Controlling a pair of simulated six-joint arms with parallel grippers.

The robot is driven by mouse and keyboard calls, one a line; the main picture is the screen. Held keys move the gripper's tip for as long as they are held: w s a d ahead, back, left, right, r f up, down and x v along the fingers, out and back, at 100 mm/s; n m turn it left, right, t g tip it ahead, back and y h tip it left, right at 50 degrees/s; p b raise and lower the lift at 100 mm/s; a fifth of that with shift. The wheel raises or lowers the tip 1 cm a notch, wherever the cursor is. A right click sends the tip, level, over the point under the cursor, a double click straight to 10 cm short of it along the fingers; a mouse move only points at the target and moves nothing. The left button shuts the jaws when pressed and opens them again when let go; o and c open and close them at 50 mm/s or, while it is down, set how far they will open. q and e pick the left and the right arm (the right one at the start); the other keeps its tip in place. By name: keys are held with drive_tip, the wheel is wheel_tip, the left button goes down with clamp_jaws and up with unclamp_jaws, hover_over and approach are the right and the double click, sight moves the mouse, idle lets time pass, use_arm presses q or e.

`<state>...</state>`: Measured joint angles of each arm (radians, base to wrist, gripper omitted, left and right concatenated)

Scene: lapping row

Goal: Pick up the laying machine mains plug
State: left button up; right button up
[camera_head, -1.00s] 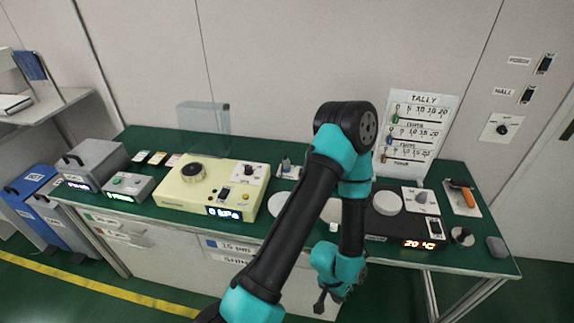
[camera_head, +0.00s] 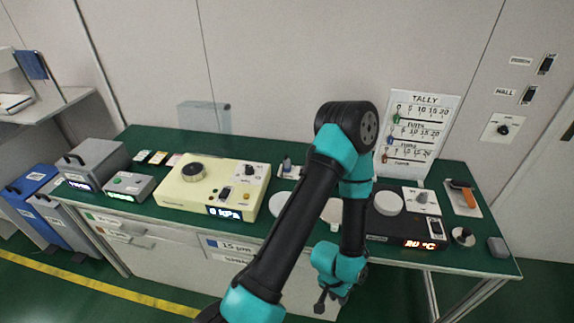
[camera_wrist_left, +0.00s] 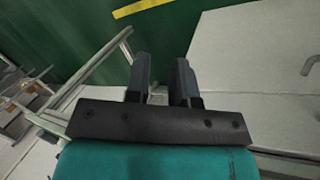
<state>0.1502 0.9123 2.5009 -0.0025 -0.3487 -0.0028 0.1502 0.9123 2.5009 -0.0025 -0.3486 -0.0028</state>
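I cannot make out a mains plug in either view. The cream machine (camera_head: 212,187) with a round black-topped knob and a lit display stands mid-left on the green bench. My left gripper (camera_head: 324,302) hangs low in front of the bench's front edge, below the bench top. In the left wrist view its two dark fingers (camera_wrist_left: 162,80) stand apart with nothing between them, so it is open and empty. My left arm hides part of the bench's middle. My right gripper is not in view.
A dark hotplate unit (camera_head: 405,228) stands to the right, with a tally board (camera_head: 418,130) behind it. Grey boxes (camera_head: 95,163) stand at the bench's left end. White drawers (camera_head: 165,250) lie under the bench. The floor in front is clear, with a yellow line (camera_head: 95,285).

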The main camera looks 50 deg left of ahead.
use_arm(q)
drive_tip(key=o, duration=0.7)
drive_tip(key=shift+o, duration=0.2)
